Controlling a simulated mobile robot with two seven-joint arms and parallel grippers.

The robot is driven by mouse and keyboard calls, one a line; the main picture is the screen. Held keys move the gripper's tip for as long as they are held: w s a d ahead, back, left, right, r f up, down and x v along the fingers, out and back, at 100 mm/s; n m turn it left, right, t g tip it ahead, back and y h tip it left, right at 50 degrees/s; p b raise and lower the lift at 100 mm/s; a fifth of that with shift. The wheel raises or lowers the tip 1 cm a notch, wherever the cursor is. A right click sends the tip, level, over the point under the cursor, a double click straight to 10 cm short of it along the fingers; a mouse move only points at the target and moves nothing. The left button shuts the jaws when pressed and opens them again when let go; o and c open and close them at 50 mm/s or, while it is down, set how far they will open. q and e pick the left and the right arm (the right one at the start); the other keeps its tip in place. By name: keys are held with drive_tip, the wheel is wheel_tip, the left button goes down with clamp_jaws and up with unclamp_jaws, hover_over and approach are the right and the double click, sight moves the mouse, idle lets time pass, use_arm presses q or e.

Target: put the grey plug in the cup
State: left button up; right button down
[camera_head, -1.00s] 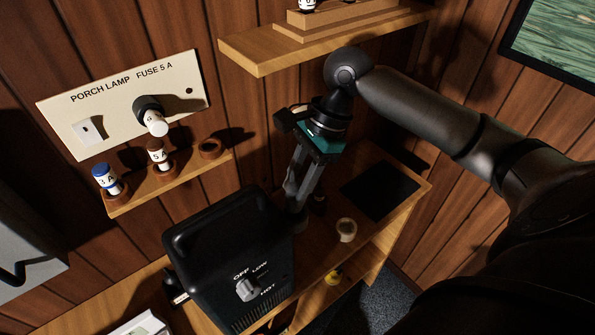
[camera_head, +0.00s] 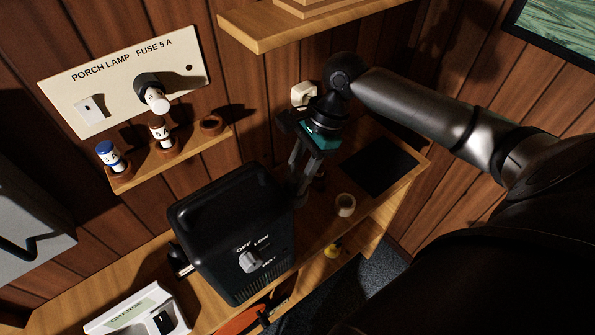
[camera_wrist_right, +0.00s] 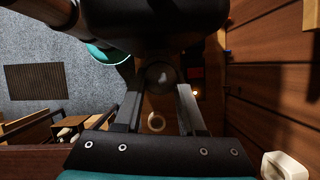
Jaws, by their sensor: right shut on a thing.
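My right gripper (camera_head: 299,192) points down behind the black heater, above the wooden bench. It is shut on a dark grey round thing, which looks like the grey plug (camera_wrist_right: 161,75), seen between the fingertips in the right wrist view. In the head view the heater partly hides the fingertips. No cup is plain to me; a small empty brown round holder (camera_head: 211,125) sits at the right end of the little wall shelf. A green round rim (camera_wrist_right: 108,55) shows at the upper left of the right wrist view. My left gripper is not in view.
The heater (camera_head: 235,230) stands close in front of the gripper. A pale ring (camera_head: 345,205) and a black mat (camera_head: 380,167) lie on the bench to the right. A white fitting (camera_head: 304,94) is on the wall behind my wrist. A wooden shelf (camera_head: 262,35) is above.

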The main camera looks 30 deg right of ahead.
drive_tip(key=shift+f, duration=0.25)
drive_tip(key=shift+c, duration=0.5)
unclamp_jaws()
drive_tip(key=v, duration=1.5)
